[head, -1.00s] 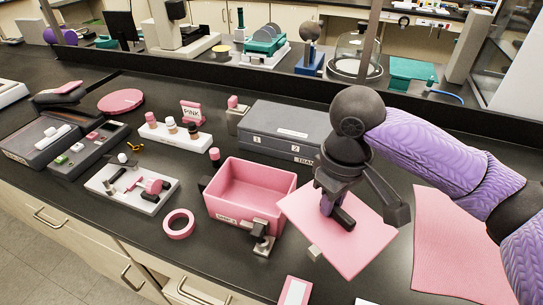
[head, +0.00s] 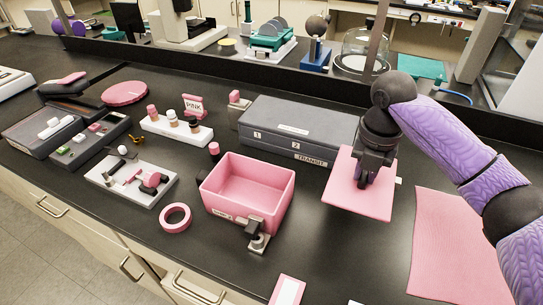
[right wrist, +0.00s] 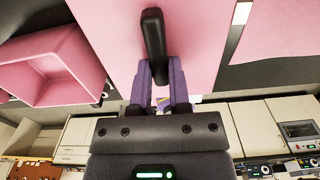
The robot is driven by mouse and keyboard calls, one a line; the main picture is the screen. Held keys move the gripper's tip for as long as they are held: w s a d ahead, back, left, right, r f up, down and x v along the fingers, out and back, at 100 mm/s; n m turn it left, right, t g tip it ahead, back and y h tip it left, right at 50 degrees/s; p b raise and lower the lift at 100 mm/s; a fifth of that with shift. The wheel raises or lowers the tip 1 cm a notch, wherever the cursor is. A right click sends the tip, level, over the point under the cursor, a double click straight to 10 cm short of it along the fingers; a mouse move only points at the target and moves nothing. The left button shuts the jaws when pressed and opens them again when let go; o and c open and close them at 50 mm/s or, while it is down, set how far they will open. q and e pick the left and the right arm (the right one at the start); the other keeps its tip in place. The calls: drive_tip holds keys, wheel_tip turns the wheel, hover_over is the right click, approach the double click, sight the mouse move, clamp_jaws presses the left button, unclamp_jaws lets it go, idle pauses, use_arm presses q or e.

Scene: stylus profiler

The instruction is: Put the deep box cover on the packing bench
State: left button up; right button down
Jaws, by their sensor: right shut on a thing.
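The deep box cover (head: 347,197) is a flat pink plate with a dark bar handle (right wrist: 153,42). My right gripper (head: 369,170) is shut on this handle from above, and the right wrist view shows both fingers around it. The cover hangs right of the open pink box (head: 272,215), clear of its rim in the head view. The cover looks close to level; its gap above the bench cannot be judged. The box stands open and empty on the black bench top (head: 330,250), with a metal latch (head: 257,236) at its front. My left gripper is not in view.
A pink mat (head: 440,240) lies to the right. A grey transit case (head: 290,135) stands behind the box and cover. A pink tape roll (head: 175,217) and a white tool tray (head: 130,180) lie left. Bare bench shows between the box and the mat.

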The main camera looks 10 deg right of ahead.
wheel_tip(320, 180, down, 10)
drive_tip(key=b, duration=0.3)
drive_tip(key=shift+f, duration=0.15)
drive_tip(key=c, duration=0.6)
unclamp_jaws()
wheel_tip(320, 180, up, 12)
drive_tip(key=p, duration=0.3)
drive_tip(key=shift+f+p, duration=0.2)
drive_tip(key=shift+p, duration=0.1)
drive_tip(key=shift+r, duration=0.35)
